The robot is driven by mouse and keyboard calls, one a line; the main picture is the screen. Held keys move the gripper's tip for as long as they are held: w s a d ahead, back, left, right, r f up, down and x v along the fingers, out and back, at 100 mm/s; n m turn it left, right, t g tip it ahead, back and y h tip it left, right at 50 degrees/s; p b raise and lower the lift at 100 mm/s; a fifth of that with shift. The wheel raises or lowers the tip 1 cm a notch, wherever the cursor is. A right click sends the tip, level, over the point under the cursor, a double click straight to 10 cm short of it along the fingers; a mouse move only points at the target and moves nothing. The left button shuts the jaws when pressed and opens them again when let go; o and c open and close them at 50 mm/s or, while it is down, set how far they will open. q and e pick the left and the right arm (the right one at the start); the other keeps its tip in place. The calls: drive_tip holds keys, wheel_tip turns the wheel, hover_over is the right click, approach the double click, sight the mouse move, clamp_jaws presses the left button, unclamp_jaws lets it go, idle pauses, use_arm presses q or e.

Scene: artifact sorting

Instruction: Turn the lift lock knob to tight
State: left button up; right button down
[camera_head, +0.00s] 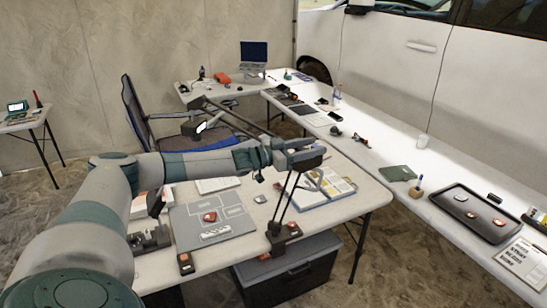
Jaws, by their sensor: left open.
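A dark jointed stand with two thin poles (285,195) rises from a clamp-like base at the near table's front edge. A long thin bar (236,118) runs from its top toward the upper left. My left arm reaches in from the left, and my left gripper (306,153) is open at the top of the poles. Its fingers overlap the stand's top joint in this view; I cannot tell whether they touch it. I cannot make out the lift lock knob; it is too small or hidden by my gripper. My right gripper is not in view.
A dark crate (290,268) stands below. A long table with a black tray (470,224) runs along the right. An office chair (135,108) stands behind.

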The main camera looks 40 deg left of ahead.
use_arm(q)
drive_tip(key=b+v, duration=0.7)
drive_tip(key=v, duration=0.8)
drive_tip(key=shift+s, duration=0.1)
